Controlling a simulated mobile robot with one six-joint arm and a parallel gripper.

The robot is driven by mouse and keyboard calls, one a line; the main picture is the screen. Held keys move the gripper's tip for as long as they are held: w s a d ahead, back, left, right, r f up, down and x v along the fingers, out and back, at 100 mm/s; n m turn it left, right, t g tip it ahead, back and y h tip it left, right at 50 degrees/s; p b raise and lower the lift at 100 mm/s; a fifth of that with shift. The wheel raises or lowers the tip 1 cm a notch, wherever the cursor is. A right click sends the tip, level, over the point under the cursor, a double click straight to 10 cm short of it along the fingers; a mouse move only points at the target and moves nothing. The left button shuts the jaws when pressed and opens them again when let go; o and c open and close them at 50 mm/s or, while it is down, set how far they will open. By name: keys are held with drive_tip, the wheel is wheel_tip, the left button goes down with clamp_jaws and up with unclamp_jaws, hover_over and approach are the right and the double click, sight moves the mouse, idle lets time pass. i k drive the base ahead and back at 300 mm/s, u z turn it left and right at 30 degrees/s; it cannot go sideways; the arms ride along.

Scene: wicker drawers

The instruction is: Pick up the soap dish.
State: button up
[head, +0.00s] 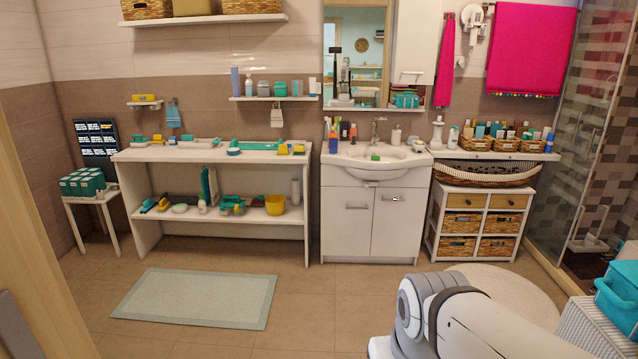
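I cannot tell for sure which object is the soap dish. A pale round dish (180,208) lies on the lower shelf of the white rack at left. A small green item (375,157) sits at the sink basin (352,155). A small white wall ledge (144,105) holds a yellow and blue item. All of these are far from my arm. My white arm shows at the bottom right, but my gripper is outside the view.
The white rack (130,158) carries many small items. A vanity (341,215) stands mid-wall, with wicker drawers (462,223) to its right. A grey mat (197,297) lies on the floor; the open floor between is clear. A glass shower wall (578,150) stands at right.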

sight(417, 148)
drive_tip(key=z, duration=0.65)
drive_tip(key=i, duration=1.6)
drive_tip(key=z, duration=0.6)
drive_tip(key=i, duration=1.8)
drive_tip(key=u, duration=0.7)
drive_tip(key=i, duration=1.7)
drive_tip(key=u, duration=0.75)
drive_tip(key=k, duration=0.7)
drive_tip(key=u, duration=0.2)
drive_tip(key=i, duration=0.75)
drive_tip(key=z, duration=0.1)
